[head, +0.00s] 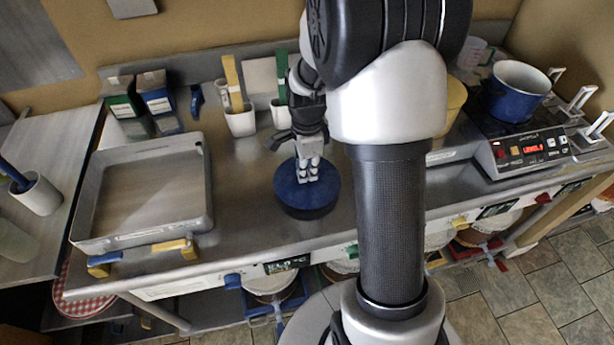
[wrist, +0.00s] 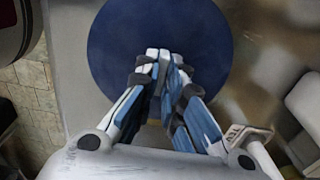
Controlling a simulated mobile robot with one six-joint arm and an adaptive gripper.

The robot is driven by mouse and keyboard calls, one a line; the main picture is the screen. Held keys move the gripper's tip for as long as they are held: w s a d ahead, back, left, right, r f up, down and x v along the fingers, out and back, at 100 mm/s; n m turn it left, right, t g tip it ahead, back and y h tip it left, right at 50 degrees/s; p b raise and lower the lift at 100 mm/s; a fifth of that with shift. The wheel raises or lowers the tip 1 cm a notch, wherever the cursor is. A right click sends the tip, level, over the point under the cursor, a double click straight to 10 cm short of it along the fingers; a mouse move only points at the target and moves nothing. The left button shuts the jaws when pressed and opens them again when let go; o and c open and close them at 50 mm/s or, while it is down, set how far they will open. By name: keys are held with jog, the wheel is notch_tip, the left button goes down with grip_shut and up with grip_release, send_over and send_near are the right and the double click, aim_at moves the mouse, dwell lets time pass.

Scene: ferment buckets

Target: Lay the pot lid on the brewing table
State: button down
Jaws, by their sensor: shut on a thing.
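The pot lid is a round blue disc (head: 322,192) over the metal brewing table (head: 245,215), near its front edge in the head view. My gripper (head: 307,172) is above the lid's middle with its fingers pointing down, shut on the lid's grip, which the fingers mostly hide. A dark band shows under the lid's near edge. I cannot tell whether the lid touches the table or hangs just above it.
A shallow metal tray (head: 205,190) stands on the left, with yellow-and-blue clips near its front. White cups (head: 240,122) and small boxes (head: 122,106) stand along the back. A blue pot (head: 514,95) sits on a device at the right. Bare table lies between tray and lid.

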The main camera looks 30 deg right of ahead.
notch_tip(320, 180, down, 2)
jog(key=shift+w+f, duration=0.1)
jog(key=c, duration=2.2)
grip_release()
jog(key=o, duration=0.5)
